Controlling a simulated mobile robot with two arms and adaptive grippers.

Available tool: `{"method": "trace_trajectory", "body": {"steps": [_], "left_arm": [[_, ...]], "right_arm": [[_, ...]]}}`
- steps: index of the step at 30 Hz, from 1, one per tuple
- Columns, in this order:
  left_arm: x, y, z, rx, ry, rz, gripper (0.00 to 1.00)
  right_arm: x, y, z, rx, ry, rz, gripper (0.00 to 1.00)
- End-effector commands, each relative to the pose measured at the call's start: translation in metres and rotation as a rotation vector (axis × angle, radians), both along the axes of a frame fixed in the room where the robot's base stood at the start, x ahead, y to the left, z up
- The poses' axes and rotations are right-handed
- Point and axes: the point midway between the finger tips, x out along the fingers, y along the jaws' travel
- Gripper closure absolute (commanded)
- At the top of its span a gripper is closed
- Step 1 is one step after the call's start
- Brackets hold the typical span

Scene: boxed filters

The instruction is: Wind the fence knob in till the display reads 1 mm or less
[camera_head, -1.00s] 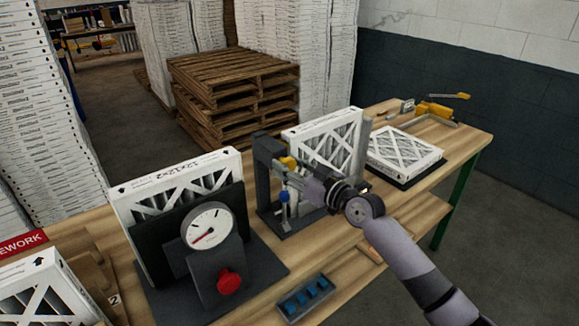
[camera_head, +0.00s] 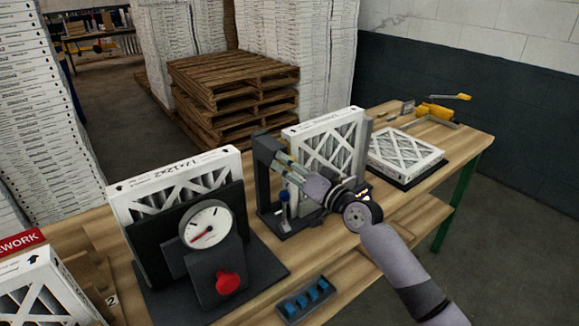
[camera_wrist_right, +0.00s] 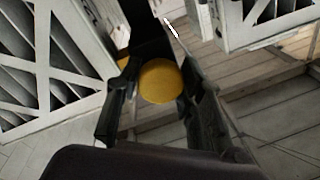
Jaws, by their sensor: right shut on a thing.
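The yellow round knob (camera_wrist_right: 160,82) sits between the two fingers of my right gripper (camera_wrist_right: 158,100) in the right wrist view, and the gripper is shut on it. In the head view, my right gripper (camera_head: 278,164) reaches the upper part of the dark grey frame fixture (camera_head: 267,185) and hides the knob. A white boxed filter (camera_head: 335,142) stands upright behind this fixture. I cannot make out a number display in either view. My left gripper is not in view.
A dial with a red needle (camera_head: 206,227) and a red knob (camera_head: 227,282) stand at the left in front of another filter (camera_head: 170,182). A tray of blue pieces (camera_head: 307,298) lies at the bench front. A filter lies flat (camera_head: 405,149) at the right.

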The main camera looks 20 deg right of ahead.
Motion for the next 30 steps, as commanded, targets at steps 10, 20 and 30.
{"method": "trace_trajectory", "body": {"steps": [10,20,30], "left_arm": [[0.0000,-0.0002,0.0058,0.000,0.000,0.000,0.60],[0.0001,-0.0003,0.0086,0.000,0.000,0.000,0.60],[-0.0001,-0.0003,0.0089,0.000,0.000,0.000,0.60]], "right_arm": [[0.0001,-0.0001,0.0004,0.245,0.089,-0.002,0.93],[0.0000,0.0000,-0.0007,0.356,0.130,-0.001,0.93],[0.0000,-0.0001,-0.0011,0.374,0.137,-0.001,0.93]]}}
